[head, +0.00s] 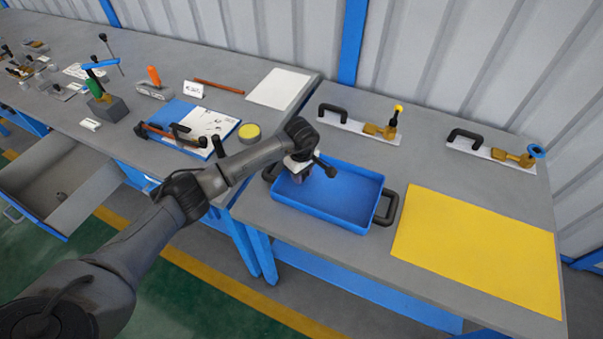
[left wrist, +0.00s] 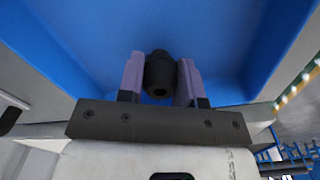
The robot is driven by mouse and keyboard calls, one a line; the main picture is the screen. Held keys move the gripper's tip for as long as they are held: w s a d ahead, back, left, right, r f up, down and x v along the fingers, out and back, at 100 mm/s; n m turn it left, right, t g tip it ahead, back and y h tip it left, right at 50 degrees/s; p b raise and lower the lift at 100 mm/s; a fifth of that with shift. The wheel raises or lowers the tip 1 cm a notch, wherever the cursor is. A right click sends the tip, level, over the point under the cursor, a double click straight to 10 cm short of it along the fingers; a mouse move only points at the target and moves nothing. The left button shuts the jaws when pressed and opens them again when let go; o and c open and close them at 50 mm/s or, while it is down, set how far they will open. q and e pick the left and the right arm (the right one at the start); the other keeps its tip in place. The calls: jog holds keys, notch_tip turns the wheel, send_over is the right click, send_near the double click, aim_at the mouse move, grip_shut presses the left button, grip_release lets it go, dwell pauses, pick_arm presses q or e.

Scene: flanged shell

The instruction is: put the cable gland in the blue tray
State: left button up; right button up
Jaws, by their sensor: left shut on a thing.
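The blue tray (head: 345,215) with black handles stands on the near grey bench. My left gripper (head: 303,176) is over the tray's left end, pointing down. In the left wrist view the two pale fingers of my left gripper (left wrist: 160,85) are shut on the cable gland (left wrist: 160,72), a small black cylinder with a hole in its end. The blue tray fills the background there (left wrist: 225,25). In the head view the gland is hidden by the gripper. I cannot tell how far it is above the tray floor. My right gripper is not in view.
A yellow mat (head: 480,245) lies right of the tray. Two plates with black handles and brass valves (head: 360,125) (head: 492,152) lie behind. An open drawer (head: 65,185) juts out at left.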

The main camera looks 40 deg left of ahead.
pick_arm(q)
jog(key=shift+f, duration=0.1)
jog(key=o, duration=0.9)
